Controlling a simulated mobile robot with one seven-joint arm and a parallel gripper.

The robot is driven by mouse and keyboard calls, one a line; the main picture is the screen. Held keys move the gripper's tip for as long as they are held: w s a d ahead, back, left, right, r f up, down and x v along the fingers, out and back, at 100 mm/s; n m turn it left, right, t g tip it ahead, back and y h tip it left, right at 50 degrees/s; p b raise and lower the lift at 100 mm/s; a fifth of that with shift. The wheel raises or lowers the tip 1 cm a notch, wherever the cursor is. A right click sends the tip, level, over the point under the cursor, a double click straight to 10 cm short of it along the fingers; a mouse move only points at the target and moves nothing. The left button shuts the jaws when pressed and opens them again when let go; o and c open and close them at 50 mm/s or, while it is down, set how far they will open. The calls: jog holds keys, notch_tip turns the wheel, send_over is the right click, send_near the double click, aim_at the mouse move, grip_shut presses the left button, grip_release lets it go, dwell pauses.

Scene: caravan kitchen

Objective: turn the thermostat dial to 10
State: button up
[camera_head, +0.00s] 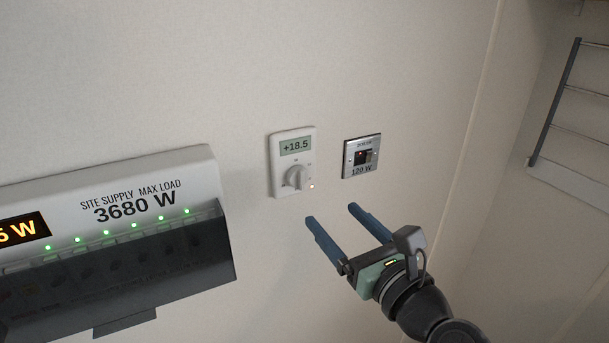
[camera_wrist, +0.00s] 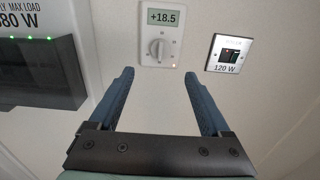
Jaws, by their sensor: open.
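The thermostat (camera_head: 279,168) is a white wall unit whose display (camera_head: 295,147) reads +18.5. Its round dial (camera_head: 296,177) sits below the display, with a small lit lamp at its lower right. The thermostat also shows at the top of the wrist view (camera_wrist: 174,20), with its dial (camera_wrist: 158,48) facing me. My gripper (camera_head: 333,215) is open and empty, below and slightly right of the thermostat, apart from it. In the wrist view the fingers (camera_wrist: 160,75) point up towards the dial, which appears between and beyond the fingertips.
A metal switch plate (camera_head: 361,156) marked 120 W is just right of the thermostat. A supply box (camera_head: 150,190) marked 3680 W, with several green lamps, juts out at the left. A wall rack (camera_head: 572,110) is at the far right. The wall between is bare.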

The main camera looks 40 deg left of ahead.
aim_at(302, 181)
jog(key=p+x, duration=0.3)
jog(key=x, duration=0.9)
jog(key=shift+w+r, duration=0.1)
jog(key=shift+c, duration=0.4)
grip_shut()
